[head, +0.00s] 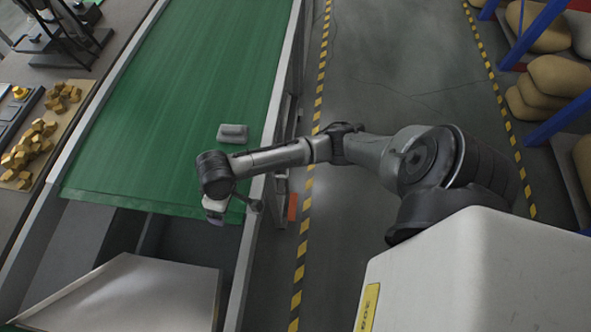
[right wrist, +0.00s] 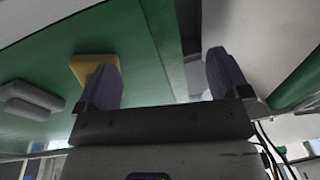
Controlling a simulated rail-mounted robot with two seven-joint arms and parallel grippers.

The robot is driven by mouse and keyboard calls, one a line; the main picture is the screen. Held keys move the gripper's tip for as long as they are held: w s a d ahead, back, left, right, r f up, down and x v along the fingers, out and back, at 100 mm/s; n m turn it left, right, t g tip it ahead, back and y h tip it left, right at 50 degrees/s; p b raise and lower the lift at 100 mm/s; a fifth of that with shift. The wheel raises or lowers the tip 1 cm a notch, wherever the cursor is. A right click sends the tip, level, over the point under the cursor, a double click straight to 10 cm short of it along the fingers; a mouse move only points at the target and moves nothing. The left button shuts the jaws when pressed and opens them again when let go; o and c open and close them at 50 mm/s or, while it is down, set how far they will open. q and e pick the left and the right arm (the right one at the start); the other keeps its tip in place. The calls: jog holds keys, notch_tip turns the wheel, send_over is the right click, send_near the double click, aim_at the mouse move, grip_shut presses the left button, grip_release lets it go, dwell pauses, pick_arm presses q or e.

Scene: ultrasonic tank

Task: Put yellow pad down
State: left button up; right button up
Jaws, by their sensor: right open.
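The yellow pad (right wrist: 84,66) lies on the green conveyor belt (right wrist: 45,60) in the right wrist view, partly hidden behind one finger. I cannot make it out in the head view, where my arm covers that part of the belt. My right gripper (right wrist: 163,72) is open, with nothing between its two dark fingers. In the head view my right gripper (head: 218,212) is over the near end of the belt (head: 185,90), and its fingers are hard to make out. My left gripper is not in view.
A grey block (head: 232,132) lies on the belt near its right edge. A metal chute (head: 130,290) is below the belt's near end. Brass-coloured pieces (head: 38,140) lie on the left bench. Blue racks with sacks (head: 545,85) stand at right. The belt's far part is clear.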

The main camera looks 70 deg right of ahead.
jog(key=shift+n+t+y, duration=0.5)
jog(key=shift+n+t, duration=0.2)
jog(key=s+a+f, duration=0.1)
jog(key=s, duration=0.2)
jog(key=s+a+f, duration=0.1)
jog(key=s+a, duration=0.1)
jog(key=s, duration=0.1)
jog(key=s+a, duration=0.1)
jog(key=s, duration=0.2)
jog(key=shift+s+a+f, duration=0.3)
jog(key=shift+f, duration=0.1)
jog(key=s+d+t+h, duration=0.1)
jog(key=s+d, duration=0.3)
jog(key=s, duration=0.7)
jog(key=shift+d+r+m+h, duration=0.2)
jog(key=shift+d+m+h, duration=0.15)
jog(key=shift+h, duration=0.25)
jog(key=shift+s, duration=0.1)
